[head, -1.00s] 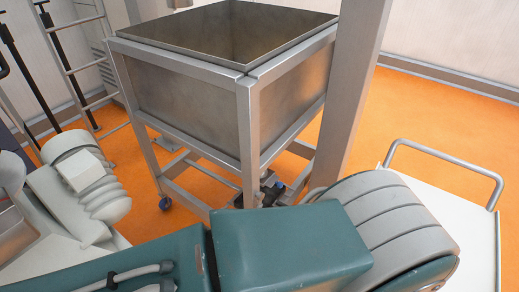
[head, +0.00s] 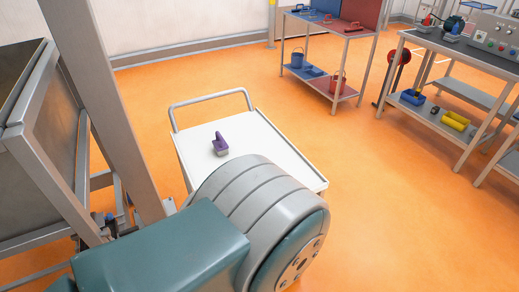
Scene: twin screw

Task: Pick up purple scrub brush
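The purple scrub brush (head: 221,144) lies on the white top of a cart (head: 262,134) in the head view, left of the middle. It has a purple handle and a paler base. My own arm covers the lower part of the view and hides the near part of the cart. My gripper is not in view.
A steel tank on a frame (head: 55,150) and a grey post (head: 105,90) stand at the left. A rack with blue and red tools (head: 335,55) is at the back. A workbench (head: 440,100) stands at the right. Orange floor (head: 400,210) is clear between.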

